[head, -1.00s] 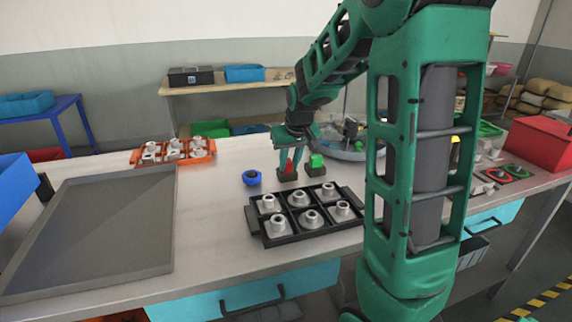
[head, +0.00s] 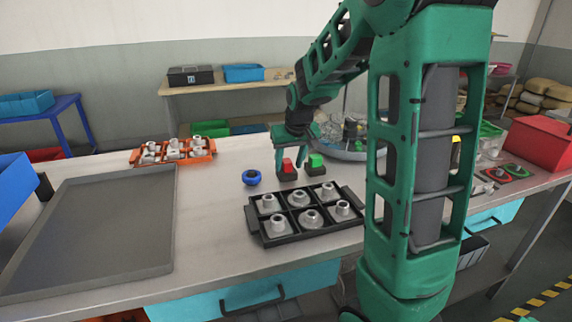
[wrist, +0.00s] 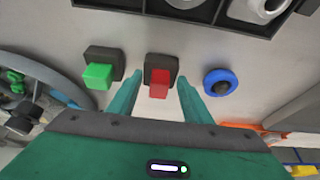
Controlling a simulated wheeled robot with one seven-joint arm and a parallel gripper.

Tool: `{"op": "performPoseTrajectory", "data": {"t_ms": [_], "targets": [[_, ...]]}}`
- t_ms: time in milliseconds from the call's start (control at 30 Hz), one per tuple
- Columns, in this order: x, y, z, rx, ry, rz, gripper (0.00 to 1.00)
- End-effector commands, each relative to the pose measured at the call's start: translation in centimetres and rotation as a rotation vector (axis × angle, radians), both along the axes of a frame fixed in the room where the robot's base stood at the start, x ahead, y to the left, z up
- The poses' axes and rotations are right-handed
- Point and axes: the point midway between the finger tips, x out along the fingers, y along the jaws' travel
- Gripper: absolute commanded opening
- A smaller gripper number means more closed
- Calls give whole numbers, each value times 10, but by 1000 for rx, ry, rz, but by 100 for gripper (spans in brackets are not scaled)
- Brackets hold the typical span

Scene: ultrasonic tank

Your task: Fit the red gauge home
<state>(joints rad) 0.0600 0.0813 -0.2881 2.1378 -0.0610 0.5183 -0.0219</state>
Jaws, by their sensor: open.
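The red gauge (head: 287,164) is a small red block at a dark square base (wrist: 161,66) on the bench. In the wrist view the red gauge (wrist: 159,85) stands between my fingers, with clear gaps on both sides. My gripper (wrist: 159,98) is open around it and touches neither side that I can see. In the head view my gripper (head: 289,160) is over the red block and partly hides it. How deep the red gauge sits in its base cannot be told.
A green block (wrist: 97,76) on a like dark base stands close to the left in the wrist view. A blue round piece (wrist: 220,82) is on the other side. A black divided tray (head: 262,239) of grey parts lies nearer the bench front. A large grey tray (head: 95,235) lies left.

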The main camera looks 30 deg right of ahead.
Motion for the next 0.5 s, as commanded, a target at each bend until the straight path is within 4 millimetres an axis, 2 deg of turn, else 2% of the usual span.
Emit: {"op": "performPoseTrajectory", "data": {"t_ms": [500], "targets": [[-29, 9, 78, 0, -2, 1, 45]]}}
